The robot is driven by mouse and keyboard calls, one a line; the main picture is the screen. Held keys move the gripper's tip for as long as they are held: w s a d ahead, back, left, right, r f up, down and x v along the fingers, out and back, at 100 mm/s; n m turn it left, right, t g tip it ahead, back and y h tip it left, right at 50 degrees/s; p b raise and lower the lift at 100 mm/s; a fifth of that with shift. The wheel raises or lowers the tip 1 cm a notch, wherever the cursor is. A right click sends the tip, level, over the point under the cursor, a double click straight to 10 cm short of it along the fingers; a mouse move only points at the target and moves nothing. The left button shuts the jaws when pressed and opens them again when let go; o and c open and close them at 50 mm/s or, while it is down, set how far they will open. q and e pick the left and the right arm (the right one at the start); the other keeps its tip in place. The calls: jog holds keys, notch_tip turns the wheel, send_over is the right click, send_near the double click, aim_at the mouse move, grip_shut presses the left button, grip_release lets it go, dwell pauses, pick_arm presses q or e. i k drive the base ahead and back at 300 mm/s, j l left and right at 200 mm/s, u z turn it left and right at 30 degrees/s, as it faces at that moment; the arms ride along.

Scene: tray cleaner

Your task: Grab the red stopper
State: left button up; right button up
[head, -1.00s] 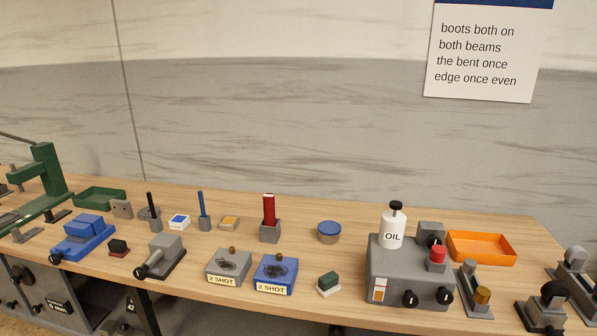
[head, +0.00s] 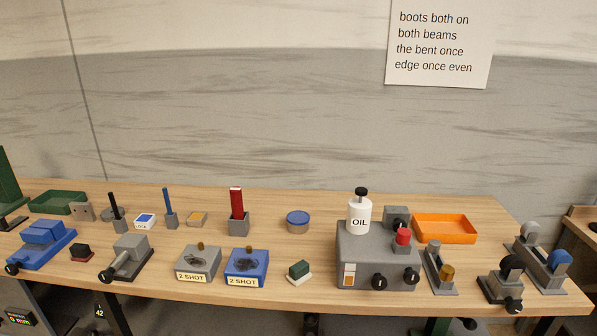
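A short red cylinder (head: 403,236) stands on the right side of a grey machine box (head: 352,262) on the bench. A taller red upright bar (head: 236,202) stands in a grey square holder (head: 238,224) left of the middle. Which of the two is the red stopper I cannot tell for sure. Neither of my grippers is in view.
A white OIL bottle (head: 359,217) stands on the box, left of the red cylinder. An orange tray (head: 444,239) lies behind right. Two "2 SHOT" blocks, grey (head: 199,262) and blue (head: 246,266), sit left.

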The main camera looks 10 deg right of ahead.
aim_at(404, 234)
jog(key=i+l+z, duration=0.45)
jog(key=i+l, duration=0.5)
jog(key=l, duration=0.15)
